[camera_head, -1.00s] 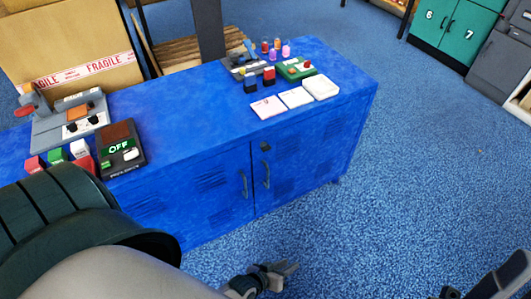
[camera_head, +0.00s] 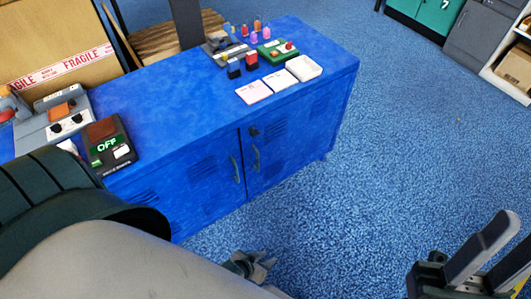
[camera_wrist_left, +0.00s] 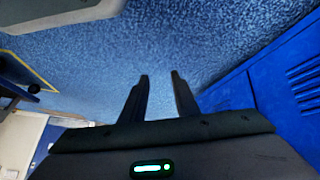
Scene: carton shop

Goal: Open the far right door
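The blue cabinet's right-hand door (camera_head: 302,128) is shut, with a dark upright handle (camera_head: 256,158) near its left edge and a small lock above it. The neighbouring left door (camera_head: 195,190) is also shut, its handle (camera_head: 236,169) close beside. My left gripper (camera_head: 268,266) is low over the floor in front of the cabinet, below and apart from the handles. In the left wrist view its two fingers (camera_wrist_left: 160,85) are spread and empty, with the blue cabinet (camera_wrist_left: 285,85) at the right. My right gripper (camera_head: 498,250) is at the lower right, fingers apart, away from the cabinet.
The cabinet top (camera_head: 180,95) carries an OFF box (camera_head: 109,147), a control panel (camera_head: 66,125), white trays (camera_head: 304,67) and small coloured items. A large carton (camera_head: 50,45) stands at the left. The carpet (camera_head: 410,140) right of the cabinet is clear.

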